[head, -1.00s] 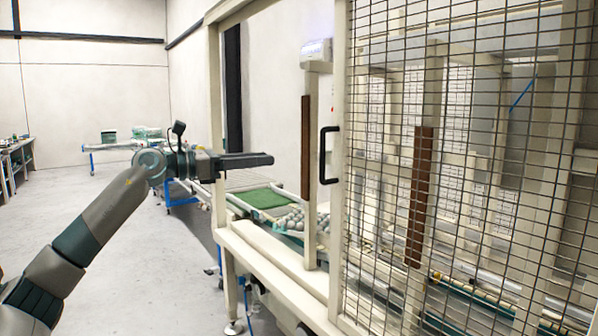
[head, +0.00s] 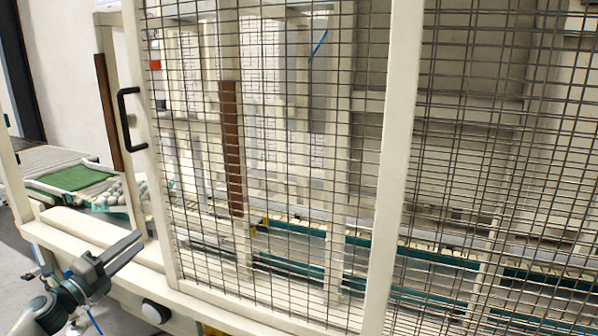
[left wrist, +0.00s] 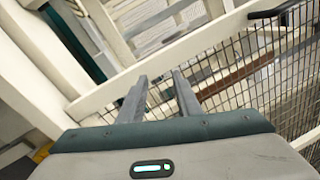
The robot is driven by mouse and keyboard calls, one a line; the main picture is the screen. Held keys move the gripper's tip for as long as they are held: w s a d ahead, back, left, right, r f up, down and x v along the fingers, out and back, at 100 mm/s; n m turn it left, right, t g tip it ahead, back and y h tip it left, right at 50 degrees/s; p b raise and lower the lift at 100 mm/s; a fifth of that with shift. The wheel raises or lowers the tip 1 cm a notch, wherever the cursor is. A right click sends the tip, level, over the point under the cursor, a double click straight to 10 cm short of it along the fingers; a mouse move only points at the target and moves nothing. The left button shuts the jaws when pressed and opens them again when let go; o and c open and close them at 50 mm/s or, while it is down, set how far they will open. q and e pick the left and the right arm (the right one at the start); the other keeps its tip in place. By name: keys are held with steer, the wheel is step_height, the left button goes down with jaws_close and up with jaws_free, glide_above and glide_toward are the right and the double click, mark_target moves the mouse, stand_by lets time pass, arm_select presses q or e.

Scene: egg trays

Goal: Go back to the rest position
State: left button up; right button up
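My left gripper (head: 128,250) is low at the left in the head view, in front of the machine's cream frame, pointing up and to the right. In the left wrist view my left gripper (left wrist: 160,85) has its two fingers apart with nothing between them. The fingers are close in front of the machine's frame and mesh; whether they touch it cannot be told. My right gripper is in neither view.
A mesh-fenced machine (head: 385,200) fills most of the head view. A black door handle (head: 130,120) is on its cream frame. A green mat (head: 70,177) and grey eggs (head: 120,192) lie on the conveyor at left. Bare floor shows at the lower left.

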arm_select(q)
steer(key=s+d+f+n+g+y, duration=0.1)
steer(key=s+d+f+n+y, duration=0.3)
steer(key=f, duration=0.9)
steer(key=s+d+f+n+g+y+p, duration=0.15)
steer(key=s+f+n, duration=0.4)
steer(key=f, duration=0.75)
steer(key=s+d+f+n+g+y, duration=0.15)
steer(key=s+f+n, duration=0.4)
steer(key=f, duration=0.85)
steer(key=s+d+f+n+g, duration=0.3)
steer(key=s+d+f, duration=0.3)
steer(key=s, duration=0.5)
steer(key=s+d+f+n+g, duration=0.2)
steer(key=s+d+f, duration=0.4)
steer(key=s+f, duration=0.4)
steer(key=s+d+f+n+g, duration=0.3)
steer(key=s+d+f, duration=0.3)
steer(key=s, duration=0.8)
step_height(320, 180, down, 2)
steer(key=shift+f+n+g+p, duration=0.2)
steer(key=shift+n+g+p, duration=0.15)
steer(key=shift+n, duration=0.45)
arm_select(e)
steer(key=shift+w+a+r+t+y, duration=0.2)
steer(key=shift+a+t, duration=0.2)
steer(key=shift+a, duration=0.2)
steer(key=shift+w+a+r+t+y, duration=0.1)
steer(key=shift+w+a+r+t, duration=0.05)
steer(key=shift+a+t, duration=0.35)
